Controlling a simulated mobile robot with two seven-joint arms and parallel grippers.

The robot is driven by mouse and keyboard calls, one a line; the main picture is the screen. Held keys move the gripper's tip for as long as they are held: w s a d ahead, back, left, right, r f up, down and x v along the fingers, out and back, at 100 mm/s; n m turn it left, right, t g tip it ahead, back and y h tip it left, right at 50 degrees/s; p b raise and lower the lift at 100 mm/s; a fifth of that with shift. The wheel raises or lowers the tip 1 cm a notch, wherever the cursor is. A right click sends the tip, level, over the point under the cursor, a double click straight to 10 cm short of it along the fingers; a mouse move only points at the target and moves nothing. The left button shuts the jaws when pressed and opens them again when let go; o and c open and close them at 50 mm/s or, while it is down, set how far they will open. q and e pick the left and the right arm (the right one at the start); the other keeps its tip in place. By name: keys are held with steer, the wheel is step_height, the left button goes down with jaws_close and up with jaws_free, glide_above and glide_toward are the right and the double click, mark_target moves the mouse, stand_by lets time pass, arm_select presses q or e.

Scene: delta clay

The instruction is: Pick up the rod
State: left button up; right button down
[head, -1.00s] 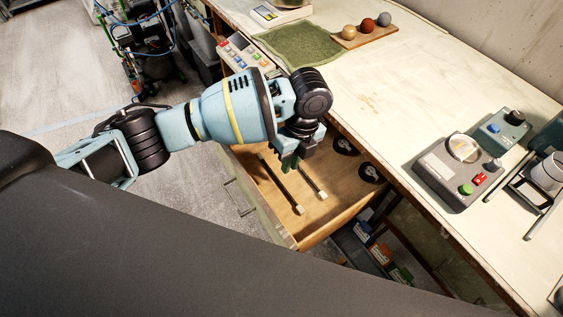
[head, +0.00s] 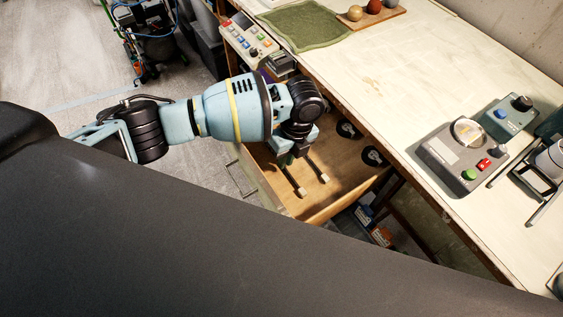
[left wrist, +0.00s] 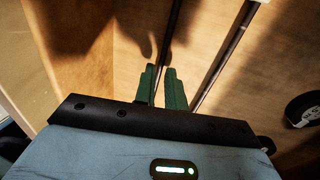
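Two slim dark rods with pale square ends lie side by side in an open wooden drawer (head: 340,187). In the head view the left rod (head: 292,182) and the right rod (head: 315,170) run partly under my left gripper (head: 287,160), which points down into the drawer. In the left wrist view the left rod (left wrist: 172,32) runs down toward the narrow gap between the green fingers (left wrist: 163,88). The right rod (left wrist: 225,52) passes to the right of the fingers. Whether the fingers touch or clamp the left rod is unclear. My right gripper is out of view.
Two round black objects (head: 347,131) (head: 372,156) lie in the drawer's right part, beside the bench edge. The drawer's side walls stand close around the gripper.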

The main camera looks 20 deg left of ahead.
arm_select(q)
steer(key=shift+s+a+f, duration=0.1)
steer(key=shift+f, duration=0.45)
jaws_close()
step_height(320, 180, up, 10)
steer(key=p, duration=0.1)
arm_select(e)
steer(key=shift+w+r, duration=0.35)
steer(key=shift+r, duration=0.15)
